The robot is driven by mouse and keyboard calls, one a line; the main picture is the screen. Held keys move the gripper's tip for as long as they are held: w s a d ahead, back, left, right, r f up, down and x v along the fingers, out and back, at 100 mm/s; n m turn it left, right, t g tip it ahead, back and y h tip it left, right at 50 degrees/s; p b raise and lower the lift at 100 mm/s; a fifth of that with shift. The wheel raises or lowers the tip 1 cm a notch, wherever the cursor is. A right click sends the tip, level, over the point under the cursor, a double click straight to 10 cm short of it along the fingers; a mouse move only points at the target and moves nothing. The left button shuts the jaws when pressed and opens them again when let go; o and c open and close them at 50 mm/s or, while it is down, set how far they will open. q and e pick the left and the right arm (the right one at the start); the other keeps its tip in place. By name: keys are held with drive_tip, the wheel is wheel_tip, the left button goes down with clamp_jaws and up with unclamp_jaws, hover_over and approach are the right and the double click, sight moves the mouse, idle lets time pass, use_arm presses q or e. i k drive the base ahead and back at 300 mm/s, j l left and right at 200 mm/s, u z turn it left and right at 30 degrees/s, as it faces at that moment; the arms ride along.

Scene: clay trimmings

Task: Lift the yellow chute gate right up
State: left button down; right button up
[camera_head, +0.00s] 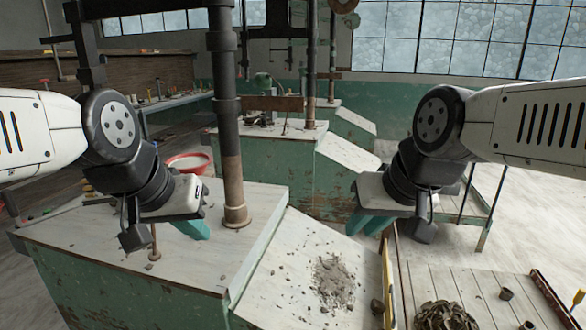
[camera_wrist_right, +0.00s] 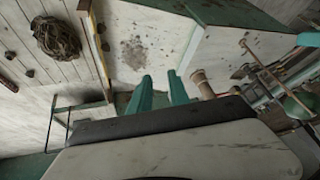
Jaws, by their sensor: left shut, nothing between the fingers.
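The yellow chute gate (camera_head: 388,285) is a thin upright panel at the lower right end of the pale sloping chute (camera_head: 285,262). I see it nearly edge-on; it also shows as a narrow strip in the right wrist view (camera_wrist_right: 99,55). My right gripper (camera_head: 372,223) hangs above and behind the gate, apart from it. Its two teal fingers are spread and empty in the right wrist view (camera_wrist_right: 161,82). My left gripper (camera_head: 192,228) is shut and empty over the white bench top, left of the dark post and far from the gate.
Grey clay crumbs (camera_head: 333,282) lie on the chute. Right of the gate is a plank platform (camera_head: 455,283) with a dark coiled heap (camera_head: 443,316). A dark vertical post (camera_head: 228,120) stands beside my left gripper. A second bench (camera_head: 300,165) stands behind.

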sight(389, 297)
drive_tip(key=k, duration=0.6)
drive_tip(key=l+u, duration=0.1)
drive_tip(key=u, duration=0.9)
drive_tip(key=k+l+u, duration=0.1)
drive_tip(key=u, duration=0.35)
drive_tip(key=k+l, duration=0.2)
drive_tip(key=l, duration=0.2)
drive_tip(key=k+l, duration=0.2)
drive_tip(key=l, duration=0.15)
drive_tip(key=k+l, duration=0.2)
drive_tip(key=l, duration=0.2)
drive_tip(key=k+l, duration=0.2)
drive_tip(key=l, duration=0.2)
drive_tip(key=k+l+u, duration=0.1)
drive_tip(key=l, duration=0.25)
drive_tip(key=i, duration=0.1)
